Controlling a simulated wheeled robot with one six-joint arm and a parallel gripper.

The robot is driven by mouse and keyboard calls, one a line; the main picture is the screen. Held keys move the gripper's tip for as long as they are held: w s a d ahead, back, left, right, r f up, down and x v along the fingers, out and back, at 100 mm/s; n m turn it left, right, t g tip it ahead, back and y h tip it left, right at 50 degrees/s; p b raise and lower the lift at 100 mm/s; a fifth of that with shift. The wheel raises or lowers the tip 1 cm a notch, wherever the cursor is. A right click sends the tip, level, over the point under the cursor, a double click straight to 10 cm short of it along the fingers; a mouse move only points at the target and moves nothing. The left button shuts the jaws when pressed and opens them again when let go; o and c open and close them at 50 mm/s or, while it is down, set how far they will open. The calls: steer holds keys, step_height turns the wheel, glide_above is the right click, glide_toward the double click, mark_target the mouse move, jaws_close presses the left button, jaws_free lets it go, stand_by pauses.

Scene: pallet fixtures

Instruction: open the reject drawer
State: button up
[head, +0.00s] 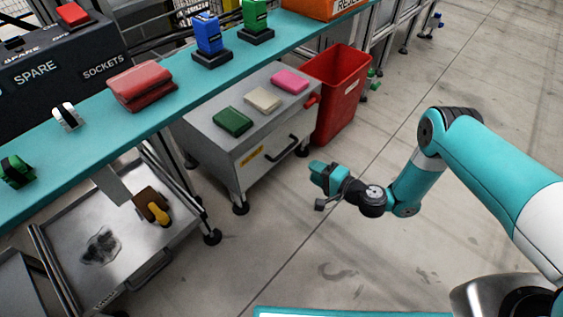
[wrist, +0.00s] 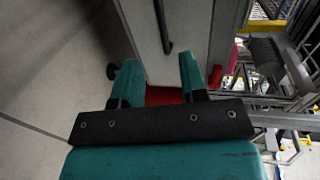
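A grey cabinet (head: 240,165) stands under the teal bench. Its front carries a yellow label (head: 251,155), too small to read, and a black bar handle (head: 283,150). The front looks shut. My gripper (head: 318,172) is in front of the cabinet, to the right of the handle and apart from it. In the wrist view my gripper (wrist: 158,76) is open, with nothing between its two teal fingers. The handle (wrist: 163,27) shows there as a dark bar beyond the fingertips, on a pale front panel.
Green, beige and pink blocks (head: 232,121) lie on the cabinet top. A red bin (head: 341,92) stands right of the cabinet. A low metal tray (head: 130,262) with a dark stain and a yellow-handled tool (head: 158,212) is at lower left. The floor before the cabinet is clear.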

mark_target(281, 153)
steer(key=b+x, duration=1.3)
steer(key=x, duration=0.1)
steer(key=shift+s+a+r+b, duration=0.1)
steer(key=shift+b, duration=0.25)
jaws_close()
